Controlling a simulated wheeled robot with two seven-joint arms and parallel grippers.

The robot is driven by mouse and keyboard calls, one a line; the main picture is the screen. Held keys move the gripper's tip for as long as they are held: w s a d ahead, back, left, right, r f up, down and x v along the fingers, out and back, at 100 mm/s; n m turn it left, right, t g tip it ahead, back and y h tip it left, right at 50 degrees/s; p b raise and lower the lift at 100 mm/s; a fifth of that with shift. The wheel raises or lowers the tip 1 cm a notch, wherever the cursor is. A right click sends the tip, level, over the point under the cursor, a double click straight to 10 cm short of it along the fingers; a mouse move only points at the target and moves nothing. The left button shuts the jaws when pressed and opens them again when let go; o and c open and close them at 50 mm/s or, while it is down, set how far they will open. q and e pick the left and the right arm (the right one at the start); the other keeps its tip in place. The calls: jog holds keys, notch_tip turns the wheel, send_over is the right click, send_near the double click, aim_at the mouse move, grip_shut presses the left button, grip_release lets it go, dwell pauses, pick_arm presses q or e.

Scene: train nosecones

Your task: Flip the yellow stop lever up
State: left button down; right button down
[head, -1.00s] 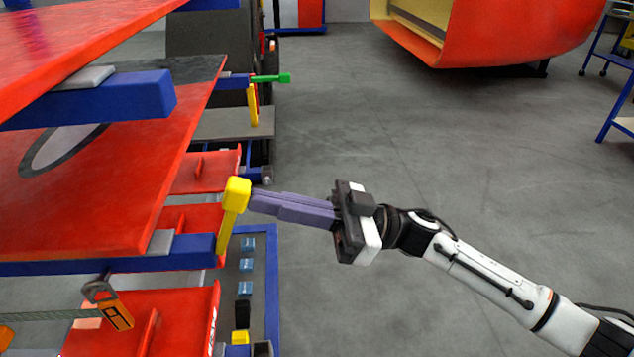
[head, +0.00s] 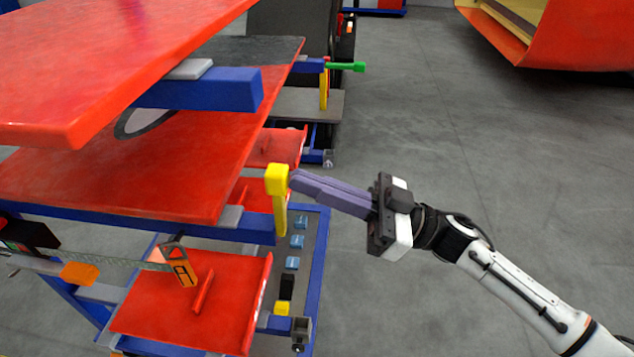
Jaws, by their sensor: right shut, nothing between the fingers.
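The yellow stop lever (head: 279,205) is at the right end of a blue beam on the near rack, in the head view. It stands upright, with its blocky head at the top. My right gripper (head: 293,178) is shut and empty, its purple fingers pointing left. The fingertips are right beside the lever's head; I cannot tell whether they touch it. My left gripper is not in view.
Red panels (head: 150,175) lie on the rack's blue beams at left. A measuring tool with an orange end (head: 184,273) is at lower left. A second yellow lever (head: 323,88) with a green bar (head: 346,66) is further back. Grey floor (head: 480,180) is clear at right.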

jog(key=shift+a+r, duration=0.15)
jog(key=shift+r, duration=0.2)
jog(key=d+f, duration=0.1)
jog(key=d, duration=0.9)
jog(key=shift+s+d, duration=0.2)
notch_tip(320, 180, down, 16)
jog(key=w+d+m+t+h, duration=0.1)
jog(key=w+m+t+h, duration=0.1)
jog(key=m+t+h, duration=1.05)
jog(key=s+d+f+m+g+h, duration=0.1)
jog(key=s+d+f+h, duration=0.3)
jog(key=s+f, duration=0.6)
jog(key=s+d+f+m+g+h, duration=0.2)
jog(key=s+d+f, duration=0.4)
jog(key=s+f, duration=0.4)
notch_tip(320, 180, down, 3)
jog(key=shift+f+g+h, duration=0.15)
jog(key=shift+g+h, duration=0.7)
